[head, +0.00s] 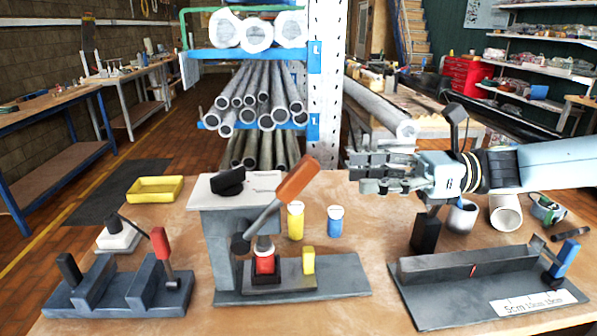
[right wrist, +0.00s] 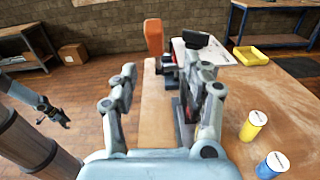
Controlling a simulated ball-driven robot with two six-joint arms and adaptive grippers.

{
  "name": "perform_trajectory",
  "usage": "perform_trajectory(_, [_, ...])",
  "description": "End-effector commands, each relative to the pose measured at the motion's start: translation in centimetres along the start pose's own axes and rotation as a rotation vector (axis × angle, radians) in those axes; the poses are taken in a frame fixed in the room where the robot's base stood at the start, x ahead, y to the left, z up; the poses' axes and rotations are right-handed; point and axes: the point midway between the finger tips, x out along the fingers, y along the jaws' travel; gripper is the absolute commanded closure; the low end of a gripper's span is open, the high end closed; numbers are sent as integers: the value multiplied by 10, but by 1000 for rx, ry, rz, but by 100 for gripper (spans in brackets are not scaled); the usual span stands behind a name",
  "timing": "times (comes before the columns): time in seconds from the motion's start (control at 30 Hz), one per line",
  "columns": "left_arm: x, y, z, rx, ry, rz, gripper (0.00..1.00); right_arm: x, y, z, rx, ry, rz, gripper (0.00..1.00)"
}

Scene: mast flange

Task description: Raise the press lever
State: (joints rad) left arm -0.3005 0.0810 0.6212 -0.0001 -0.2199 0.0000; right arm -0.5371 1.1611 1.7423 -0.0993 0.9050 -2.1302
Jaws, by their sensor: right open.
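The press (head: 222,245) stands mid-table in the head view, a grey frame with a white top plate. Its lever has an orange handle (head: 297,179) and a grey rod slanting up and right from a dark pivot. A red block (head: 265,264) sits under the ram. My right gripper (head: 355,173) is open and empty, to the right of the handle and apart from it. In the right wrist view the handle (right wrist: 154,37) shows beyond and between the open fingers (right wrist: 162,82). My left gripper (right wrist: 60,119) seems to show small at the left there; its fingers are unclear.
Yellow (head: 295,221) and blue (head: 335,221) cylinders stand behind the press. A clamp fixture with a red handle (head: 160,246) is at left; a fixture with a blue handle (head: 566,259) is at right, below my right arm. A yellow tray (head: 155,189) lies at back left.

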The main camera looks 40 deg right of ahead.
Motion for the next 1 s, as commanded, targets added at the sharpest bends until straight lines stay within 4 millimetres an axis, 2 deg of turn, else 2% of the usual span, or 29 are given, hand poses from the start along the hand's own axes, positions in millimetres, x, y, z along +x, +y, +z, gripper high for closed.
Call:
perform_trajectory(0.17, [8,1,1,0,0,0,60,9,4,2,-48,-7,39,52])
perform_trajectory(0.53, [62,6,9,0,-5,1,60,83,6,0,-49,-13,33,52])
perform_trajectory(0.8, [66,7,10,0,-6,2,60,104,7,4,-43,-8,34,52])
perform_trajectory(1.0, [66,7,10,-1,-6,2,60,106,7,5,-41,-6,33,52])
